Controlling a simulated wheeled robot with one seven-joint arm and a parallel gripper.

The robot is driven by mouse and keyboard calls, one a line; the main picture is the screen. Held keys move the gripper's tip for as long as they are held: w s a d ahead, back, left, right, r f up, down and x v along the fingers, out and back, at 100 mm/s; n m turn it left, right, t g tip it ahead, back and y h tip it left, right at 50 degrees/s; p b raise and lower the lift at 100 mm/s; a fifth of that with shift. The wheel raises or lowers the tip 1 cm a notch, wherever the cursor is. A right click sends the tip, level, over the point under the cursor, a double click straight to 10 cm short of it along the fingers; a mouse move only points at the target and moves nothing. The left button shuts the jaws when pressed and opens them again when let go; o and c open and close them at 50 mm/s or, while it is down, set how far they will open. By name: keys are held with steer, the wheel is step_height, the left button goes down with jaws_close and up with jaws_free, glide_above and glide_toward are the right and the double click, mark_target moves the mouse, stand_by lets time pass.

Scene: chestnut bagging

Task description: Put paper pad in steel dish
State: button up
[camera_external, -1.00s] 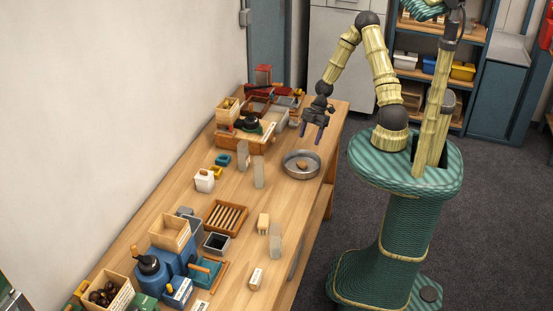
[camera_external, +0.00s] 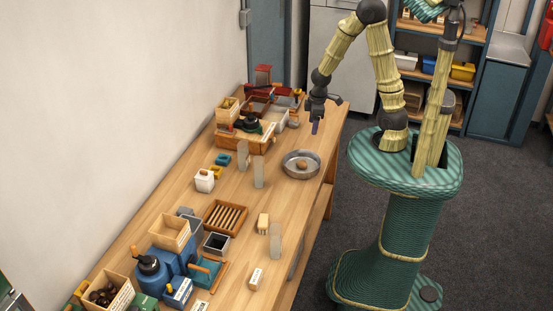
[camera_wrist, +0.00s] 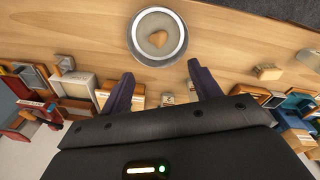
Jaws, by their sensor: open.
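The steel dish (camera_external: 301,176) is a round grey metal bowl near the table's right edge. It also shows at the top of the wrist view (camera_wrist: 146,22). A small tan-brown piece (camera_external: 302,165) lies inside it, seen again in the wrist view (camera_wrist: 158,38); it may be the paper pad, but I cannot tell for sure. My gripper (camera_external: 315,127) is above the table, just beyond the dish in the external view. Its two dark fingers (camera_wrist: 160,75) are spread apart with nothing between them, and they are clear of the dish.
Grey upright blocks (camera_external: 258,171) stand left of the dish. A slatted wooden tray (camera_external: 226,216), a cream block (camera_external: 262,223) and a blue machine (camera_external: 174,264) stand nearer. A crowded wooden rack (camera_external: 246,137) is at the far end. The wood around the dish is mostly bare.

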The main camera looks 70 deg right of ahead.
steer(key=s+a+r+m+t, duration=0.1)
steer(key=a+r+m, duration=0.3)
steer(key=r, duration=0.1)
steer(key=shift+s+r, duration=0.15)
steer(key=shift+r, duration=0.2)
